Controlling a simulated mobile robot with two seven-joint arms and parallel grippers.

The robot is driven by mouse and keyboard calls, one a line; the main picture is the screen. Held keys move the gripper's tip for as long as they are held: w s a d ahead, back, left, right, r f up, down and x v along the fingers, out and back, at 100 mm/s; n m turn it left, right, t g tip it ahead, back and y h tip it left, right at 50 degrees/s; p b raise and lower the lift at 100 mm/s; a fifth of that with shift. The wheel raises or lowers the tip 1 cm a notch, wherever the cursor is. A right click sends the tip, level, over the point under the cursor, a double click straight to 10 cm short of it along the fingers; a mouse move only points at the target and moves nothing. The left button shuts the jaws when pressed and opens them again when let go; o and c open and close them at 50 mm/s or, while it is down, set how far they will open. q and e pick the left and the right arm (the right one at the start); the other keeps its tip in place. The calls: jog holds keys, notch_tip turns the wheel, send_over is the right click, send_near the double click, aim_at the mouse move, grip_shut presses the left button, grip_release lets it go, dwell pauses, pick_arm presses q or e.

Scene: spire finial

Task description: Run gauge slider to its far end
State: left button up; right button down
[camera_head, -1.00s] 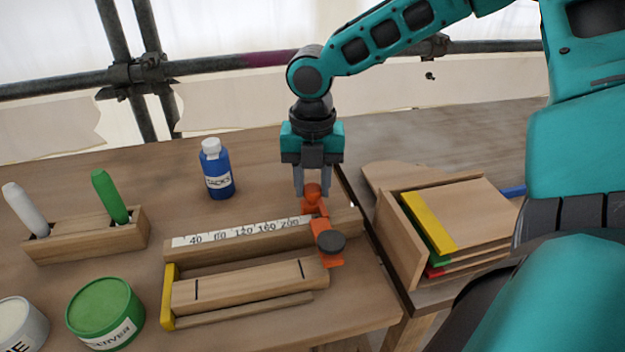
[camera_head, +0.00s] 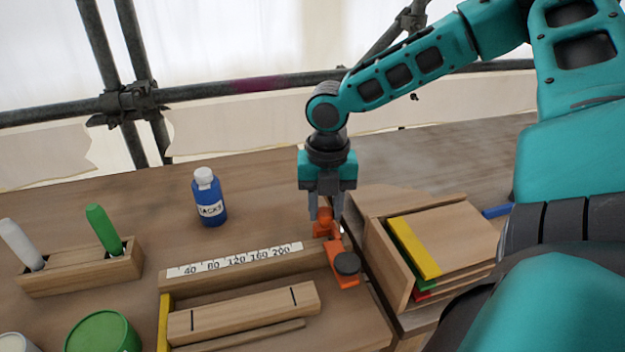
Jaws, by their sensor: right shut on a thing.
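The gauge (camera_head: 245,265) is a wooden rail with a white printed scale along its top, lying on the table. Its orange slider (camera_head: 338,268), with a dark round knob, sits at the rail's right end, past the 200 mark. My right gripper (camera_head: 326,212) points down over the slider and is shut on its upright orange part. A wooden block (camera_head: 243,312) with two dark lines lies in front of the rail, beside a yellow end stop (camera_head: 163,322) at the left. My left gripper is not in view.
A blue bottle (camera_head: 209,199) stands behind the rail. A wooden holder (camera_head: 80,272) with a white and a green marker is at the left, near a green tin (camera_head: 103,332). A wooden box (camera_head: 385,262) with coloured boards stands close to the slider's right.

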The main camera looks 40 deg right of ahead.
jog(key=shift+d, duration=0.2)
jog(key=c, duration=1.1)
grip_release()
jog(key=o, duration=0.3)
jog(key=shift+s, duration=0.1)
jog(key=shift+o, duration=0.2)
jog(key=shift+r, duration=0.55)
notch_tip(320, 180, up, 12)
jog(key=p, duration=0.2)
jog(key=shift+p, duration=0.35)
